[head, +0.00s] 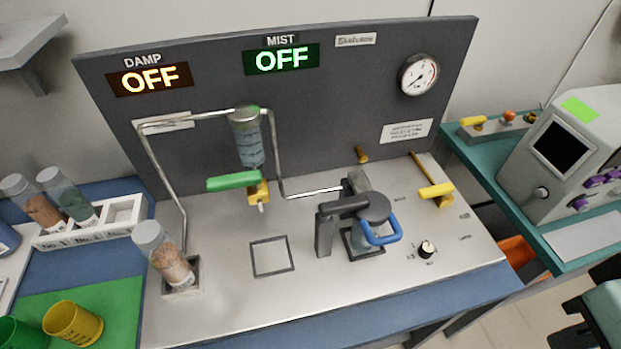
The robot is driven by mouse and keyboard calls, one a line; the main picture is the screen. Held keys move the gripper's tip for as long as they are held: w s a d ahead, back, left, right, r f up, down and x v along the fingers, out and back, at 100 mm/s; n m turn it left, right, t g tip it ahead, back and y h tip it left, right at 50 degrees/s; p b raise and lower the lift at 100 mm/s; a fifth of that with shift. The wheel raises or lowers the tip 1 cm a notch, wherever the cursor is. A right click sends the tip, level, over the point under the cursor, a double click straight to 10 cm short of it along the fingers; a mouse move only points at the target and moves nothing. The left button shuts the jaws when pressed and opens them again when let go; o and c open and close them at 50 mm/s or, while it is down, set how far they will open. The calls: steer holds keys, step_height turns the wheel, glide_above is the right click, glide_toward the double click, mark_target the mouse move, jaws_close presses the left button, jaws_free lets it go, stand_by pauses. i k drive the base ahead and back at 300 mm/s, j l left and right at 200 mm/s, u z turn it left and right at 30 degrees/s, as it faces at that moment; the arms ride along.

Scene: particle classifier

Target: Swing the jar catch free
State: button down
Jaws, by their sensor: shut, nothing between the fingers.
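A jar (366,242) stands in a dark square holder on the steel deck, right of centre. A dark round cap (372,207) covers its top, and a dark arm (345,205) joins this cap to an upright post (324,235) on the left. A blue loop handle (383,238), apparently the jar catch, sits on the right front side of the cap, over the jar. The loop hides part of the jar. Whether the catch is engaged cannot be told. My gripper is not in view.
A green lever (233,181) hangs below the glass column, left of the jar. A jar of brown grains (172,262) stands at left. The deck around the empty square outline (272,257) is clear.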

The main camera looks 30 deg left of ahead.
mark_target(327, 210)
steer(key=u, duration=1.25)
steer(key=j+z, duration=0.15)
steer(key=k+j, duration=0.1)
steer(key=j, duration=0.3)
steer(key=k+j+z, duration=0.1)
steer(key=j, duration=0.3)
steer(key=k+j, duration=0.1)
steer(key=j, duration=0.25)
steer(key=j+z, duration=0.05)
